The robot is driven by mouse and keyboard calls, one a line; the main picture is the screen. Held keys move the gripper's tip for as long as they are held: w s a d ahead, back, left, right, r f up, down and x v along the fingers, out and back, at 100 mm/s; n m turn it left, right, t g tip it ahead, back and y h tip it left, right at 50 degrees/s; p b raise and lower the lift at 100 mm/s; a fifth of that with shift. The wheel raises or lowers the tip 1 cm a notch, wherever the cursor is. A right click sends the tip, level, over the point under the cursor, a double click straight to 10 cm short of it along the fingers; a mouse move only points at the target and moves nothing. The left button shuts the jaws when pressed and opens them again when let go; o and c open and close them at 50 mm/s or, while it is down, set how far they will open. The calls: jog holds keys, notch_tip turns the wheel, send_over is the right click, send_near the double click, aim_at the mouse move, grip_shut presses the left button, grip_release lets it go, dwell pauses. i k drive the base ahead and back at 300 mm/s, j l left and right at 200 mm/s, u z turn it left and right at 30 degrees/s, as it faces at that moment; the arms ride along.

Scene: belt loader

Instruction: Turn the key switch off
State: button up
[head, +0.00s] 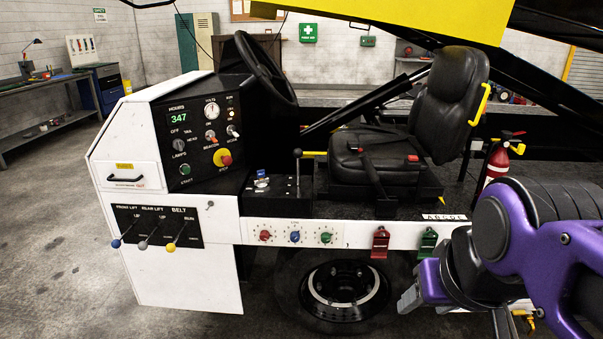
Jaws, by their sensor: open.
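The black dashboard (200,130) stands at the left centre with a lit green hours display (179,118) reading 347. No key switch is clearly labelled. A small metal fitting (210,205) on the white panel below the dashboard could be a lock, but it is too small to tell. A small blue-topped control (261,181) sits on the black side console; I cannot tell whether it holds a key.
The dashboard also has a lamps knob (178,145), a red stop button (225,158) and a green start button (185,169). Lift levers (146,243) stick out below. A steering wheel (266,68), an upright lever (297,170) and the seat (395,150) stand nearby.

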aim_at(262, 183)
jog(key=i+j, duration=1)
jog(key=j, duration=0.1)
